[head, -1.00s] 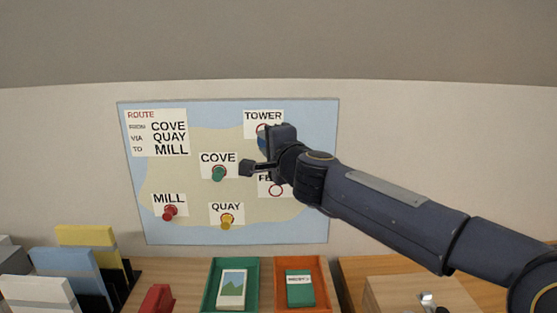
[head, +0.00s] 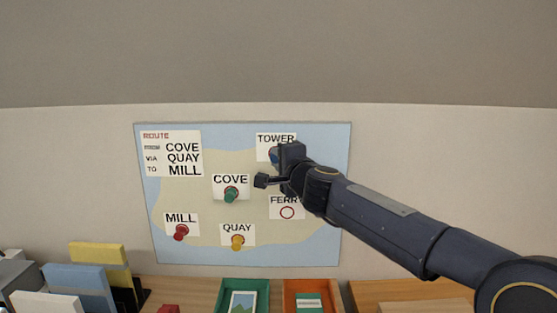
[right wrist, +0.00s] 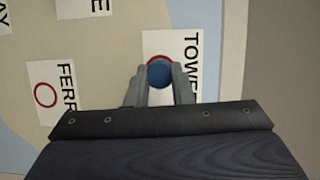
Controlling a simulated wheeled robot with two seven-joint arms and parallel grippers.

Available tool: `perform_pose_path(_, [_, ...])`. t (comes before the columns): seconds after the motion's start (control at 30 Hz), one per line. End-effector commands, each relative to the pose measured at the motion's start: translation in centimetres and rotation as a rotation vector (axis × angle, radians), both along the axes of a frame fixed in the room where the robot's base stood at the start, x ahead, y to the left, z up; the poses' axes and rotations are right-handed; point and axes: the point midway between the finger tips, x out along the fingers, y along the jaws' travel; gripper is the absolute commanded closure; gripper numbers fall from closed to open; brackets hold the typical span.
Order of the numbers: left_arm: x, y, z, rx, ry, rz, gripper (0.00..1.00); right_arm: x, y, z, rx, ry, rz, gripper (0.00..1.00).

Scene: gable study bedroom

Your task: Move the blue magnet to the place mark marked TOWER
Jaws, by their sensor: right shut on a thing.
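The blue magnet (right wrist: 160,74) shows in the right wrist view between the two fingers of my right gripper (right wrist: 160,88), which is shut on it. It covers most of the red ring of the TOWER place mark (right wrist: 190,50). Whether it touches the board cannot be told. In the head view a small part of the blue magnet (head: 273,156) shows beside my right gripper (head: 282,160), in front of the TOWER card (head: 276,140). My gripper hides the rest. My left gripper is not in view.
The map board (head: 250,255) hangs on the wall. A green magnet (head: 230,194) is at COVE, a red one (head: 181,232) at MILL and a yellow one (head: 237,242) at QUAY. The FERRY ring (head: 287,212) is empty. Trays and books stand below.

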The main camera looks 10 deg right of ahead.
Motion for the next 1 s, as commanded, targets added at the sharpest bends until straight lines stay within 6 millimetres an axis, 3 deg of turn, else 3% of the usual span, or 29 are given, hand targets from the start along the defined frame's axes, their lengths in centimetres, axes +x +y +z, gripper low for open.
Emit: perform_pose_path(1.0, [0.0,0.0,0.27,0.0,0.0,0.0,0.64,0.64,-0.19,0.0,0.001,0.0,0.0,0.92])
